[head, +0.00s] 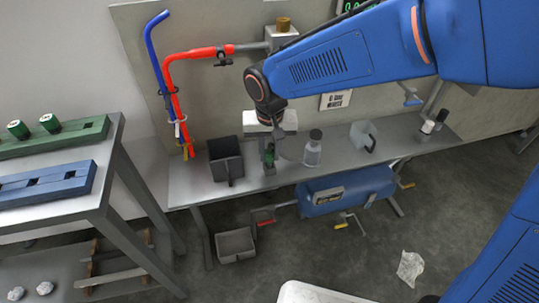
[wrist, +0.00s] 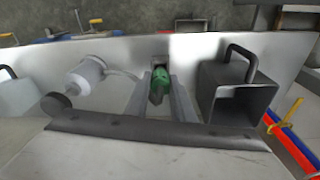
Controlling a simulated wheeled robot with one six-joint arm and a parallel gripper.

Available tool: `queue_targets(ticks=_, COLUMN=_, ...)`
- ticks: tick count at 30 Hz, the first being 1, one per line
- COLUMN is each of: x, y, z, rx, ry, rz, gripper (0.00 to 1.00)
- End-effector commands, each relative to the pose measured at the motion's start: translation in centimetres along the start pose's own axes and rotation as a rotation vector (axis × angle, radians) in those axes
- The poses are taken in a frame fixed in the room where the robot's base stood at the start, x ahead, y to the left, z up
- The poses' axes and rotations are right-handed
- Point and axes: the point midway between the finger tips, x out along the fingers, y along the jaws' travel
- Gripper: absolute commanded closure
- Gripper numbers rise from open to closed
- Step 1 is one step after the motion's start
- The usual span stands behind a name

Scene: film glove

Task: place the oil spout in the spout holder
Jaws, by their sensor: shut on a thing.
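My gripper (head: 268,150) points down over the back bench, between a black box and a white bottle. It is shut on a small green piece with a dark part, which I take for the oil spout (wrist: 160,80). In the wrist view the piece sits between the two grey fingers (wrist: 160,88), close to the bench edge. In the head view the gripper partly hides it. I cannot tell for sure which thing is the spout holder; a green rack (head: 85,137) with two green-capped pieces and a blue rack (head: 45,186) with dark slots lie on the left table.
The black box (head: 226,160) with a handle stands left of my gripper, the bottle (head: 313,150) right of it. A clear jug (head: 363,136) stands farther right. Red and blue pipes (head: 168,80) rise at the bench's left end. A blue tank (head: 345,190) is under the bench.

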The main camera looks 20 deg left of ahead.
Motion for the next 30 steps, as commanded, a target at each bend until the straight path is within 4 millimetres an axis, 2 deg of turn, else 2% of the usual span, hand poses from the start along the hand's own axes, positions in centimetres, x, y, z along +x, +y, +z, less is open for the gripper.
queue_targets(ticks=3, x=1.2, y=0.03, z=0.19, rx=0.0, ry=-0.001, rz=0.0, gripper=1.0)
queue_targets(ticks=14, x=1.52, y=0.01, z=0.21, rx=0.0, ry=0.0, rz=0.0, gripper=1.0)
queue_targets(ticks=15, x=1.57, y=0.01, z=0.21, rx=0.0, ry=0.0, rz=0.0, gripper=0.76)
queue_targets(ticks=17, x=1.54, y=0.0, z=0.2, rx=0.0, ry=0.0, rz=0.0, gripper=0.61)
queue_targets(ticks=26, x=1.49, y=0.0, z=0.19, rx=0.0, ry=0.0, rz=-0.001, gripper=0.59)
queue_targets(ticks=30, x=0.75, y=-0.02, z=0.14, rx=0.0, ry=0.002, rz=-0.002, gripper=0.59)
